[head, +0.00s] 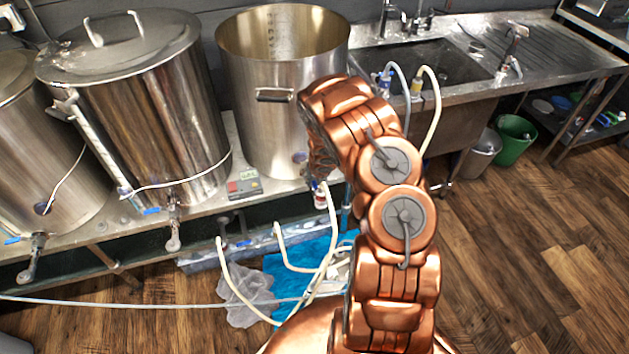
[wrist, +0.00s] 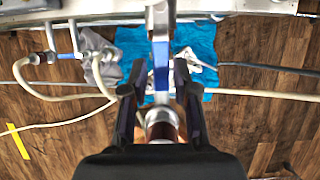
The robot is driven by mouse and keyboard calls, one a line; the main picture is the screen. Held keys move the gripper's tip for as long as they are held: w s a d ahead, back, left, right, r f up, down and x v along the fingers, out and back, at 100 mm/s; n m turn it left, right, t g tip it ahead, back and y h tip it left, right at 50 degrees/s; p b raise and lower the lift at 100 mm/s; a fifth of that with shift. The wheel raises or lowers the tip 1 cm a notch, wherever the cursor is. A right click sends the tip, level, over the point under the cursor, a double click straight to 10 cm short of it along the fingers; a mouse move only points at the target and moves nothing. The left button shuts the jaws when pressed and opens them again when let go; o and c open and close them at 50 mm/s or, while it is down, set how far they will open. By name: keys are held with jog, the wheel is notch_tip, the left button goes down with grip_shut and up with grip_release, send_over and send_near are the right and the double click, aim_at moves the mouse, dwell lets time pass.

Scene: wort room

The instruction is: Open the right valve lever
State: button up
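The right valve lever (wrist: 161,78) shows in the wrist view as a narrow blue handle on a metal valve (wrist: 160,122). The lever lies roughly up and down the picture. My gripper (wrist: 158,88) is open, with one dark finger on each side of the lever and valve. Gaps show between the fingers and the lever, so it does not look gripped. In the head view, my arm reaches to the base of the right, open kettle (head: 282,100). The gripper's fingers and most of that valve are hidden there.
Two more steel kettles, a middle one (head: 150,100) and a left one (head: 40,150), stand on the bench with their own valves. Pale hoses (head: 222,262) loop below, over a blue cloth (head: 283,290). A sink (head: 440,60) is at right.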

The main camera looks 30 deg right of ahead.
jog(key=shift+o, duration=0.9)
jog(key=shift+s+f, duration=0.1)
jog(key=v, duration=1.2)
jog(key=shift+d, duration=0.1)
